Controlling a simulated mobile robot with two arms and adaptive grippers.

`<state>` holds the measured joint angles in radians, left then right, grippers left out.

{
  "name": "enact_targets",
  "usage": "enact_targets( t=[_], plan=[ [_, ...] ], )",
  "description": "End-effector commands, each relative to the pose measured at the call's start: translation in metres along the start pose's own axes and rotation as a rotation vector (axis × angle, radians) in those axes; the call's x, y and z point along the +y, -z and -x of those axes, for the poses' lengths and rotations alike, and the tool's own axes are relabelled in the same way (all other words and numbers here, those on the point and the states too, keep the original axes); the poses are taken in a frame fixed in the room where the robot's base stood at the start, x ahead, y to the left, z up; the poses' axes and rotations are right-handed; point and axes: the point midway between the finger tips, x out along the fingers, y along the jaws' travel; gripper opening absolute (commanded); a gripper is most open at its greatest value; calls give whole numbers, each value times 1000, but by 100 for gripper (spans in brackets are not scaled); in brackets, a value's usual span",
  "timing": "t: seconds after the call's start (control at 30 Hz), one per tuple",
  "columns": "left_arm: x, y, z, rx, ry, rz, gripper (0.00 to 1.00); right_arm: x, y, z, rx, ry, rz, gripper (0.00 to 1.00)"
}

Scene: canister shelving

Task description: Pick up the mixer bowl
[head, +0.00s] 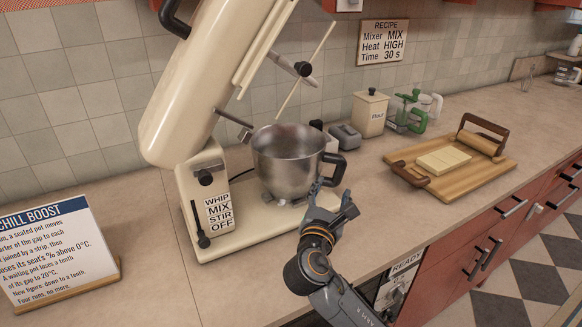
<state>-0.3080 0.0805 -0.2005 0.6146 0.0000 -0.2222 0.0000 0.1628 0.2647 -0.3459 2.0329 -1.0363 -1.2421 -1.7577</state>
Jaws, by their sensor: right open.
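The mixer bowl (287,166) is a steel bowl with a dark handle (335,168) on its right side. It sits upright on the base of the cream stand mixer (207,200), whose head (196,80) is tilted up and back. My right gripper (332,190) is open just in front of and below the bowl's handle. Its fingers point up toward the handle, and I cannot tell whether they touch it. My left gripper is not in view.
A sign (52,245) stands on the counter at left. A grey block-like item (345,137), a flour canister (370,113) and green-handled items (409,112) stand behind. A wooden board with a pale slab (443,160) lies at right. Counter between bowl and board is clear.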

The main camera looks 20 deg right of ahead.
Motion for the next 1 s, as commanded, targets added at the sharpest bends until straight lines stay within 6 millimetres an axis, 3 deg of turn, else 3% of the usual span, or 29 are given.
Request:
enact_targets(
  t=[0.17, 0.47, 0.63, 0.93, 0.97, 1.0],
  plan=[
    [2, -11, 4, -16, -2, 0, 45, 0, -1, -26, -1, 1, 0, 54],
    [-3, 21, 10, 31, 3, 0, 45, -4, 0, -55, -1, 2, 1, 54],
    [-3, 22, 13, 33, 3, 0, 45, -6, 2, -78, 0, 1, -1, 54],
    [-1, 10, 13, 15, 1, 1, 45, -6, 3, -84, 1, 0, -2, 54],
    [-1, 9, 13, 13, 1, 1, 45, -6, 3, -84, 1, 0, -2, 52],
    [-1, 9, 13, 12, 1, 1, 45, -6, 3, -84, 1, 0, -2, 43]
  ],
)
